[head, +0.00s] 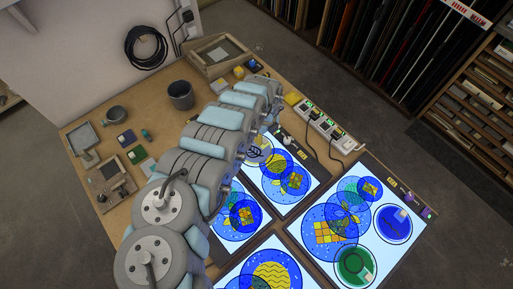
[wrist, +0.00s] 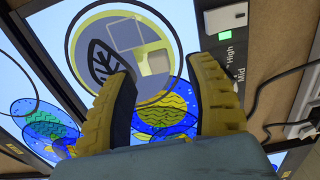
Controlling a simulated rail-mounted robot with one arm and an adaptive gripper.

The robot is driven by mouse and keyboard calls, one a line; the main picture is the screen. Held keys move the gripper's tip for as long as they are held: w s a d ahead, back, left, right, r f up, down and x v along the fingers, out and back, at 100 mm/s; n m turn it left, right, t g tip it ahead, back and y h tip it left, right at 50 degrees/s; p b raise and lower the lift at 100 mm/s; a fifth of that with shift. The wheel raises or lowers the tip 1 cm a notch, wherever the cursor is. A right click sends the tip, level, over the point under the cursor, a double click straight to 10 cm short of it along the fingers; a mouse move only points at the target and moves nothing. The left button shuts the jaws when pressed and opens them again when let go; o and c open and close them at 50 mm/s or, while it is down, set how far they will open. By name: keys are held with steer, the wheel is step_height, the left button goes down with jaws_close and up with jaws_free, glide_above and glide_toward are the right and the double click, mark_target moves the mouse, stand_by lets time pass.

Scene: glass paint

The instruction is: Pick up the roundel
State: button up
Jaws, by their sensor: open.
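In the head view part of the leaf roundel (head: 258,154) shows beside my arm, which hides my gripper. A blue roundel (head: 393,218) and a green roundel (head: 350,258) lie on the right panel.
Several lit panels with overlapping patterned blue discs (head: 278,182) cover the table's near right. A power strip (head: 325,123) with cables lies at the right edge.

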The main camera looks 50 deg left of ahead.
mark_target(265, 140)
steer(key=shift+f, duration=0.6)
steer(key=shift+w+f, duration=0.1)
steer(key=shift+f, duration=1.05)
jaws_close()
